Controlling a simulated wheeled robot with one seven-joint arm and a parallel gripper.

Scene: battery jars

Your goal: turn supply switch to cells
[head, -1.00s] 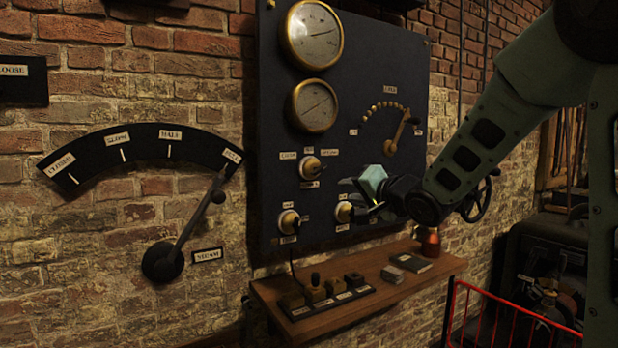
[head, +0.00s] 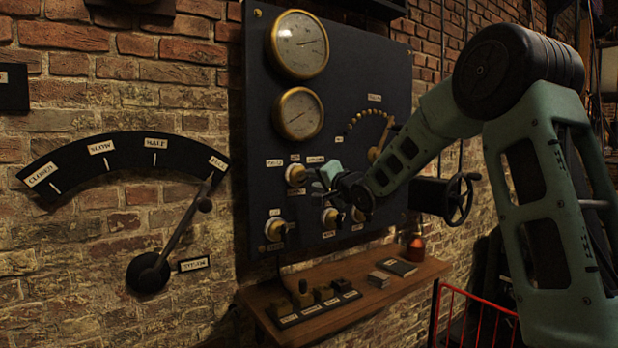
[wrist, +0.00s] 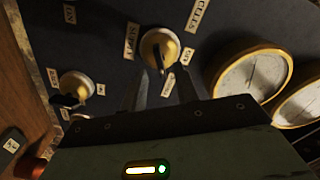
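The supply switch (head: 296,174) is a cream and brass knob with a dark pointer on the dark panel (head: 345,110). In the wrist view the supply switch (wrist: 158,46) sits between and just beyond my fingertips. Its pointer aims down in that view, away from the CELLS label (wrist: 197,14). The SUPPLY label (wrist: 131,42) is left of the knob. My gripper (wrist: 157,82) is open, its two fingers on either side of the pointer's end. I cannot tell if they touch it. In the head view my gripper (head: 322,187) is just right of the switch.
Other knobs (head: 275,229) (head: 330,217) sit below on the panel. Two brass gauges (head: 299,45) (head: 298,114) are above. A wooden shelf (head: 340,300) juts out beneath, with small switches. A large steam lever (head: 178,235) is on the wall at left.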

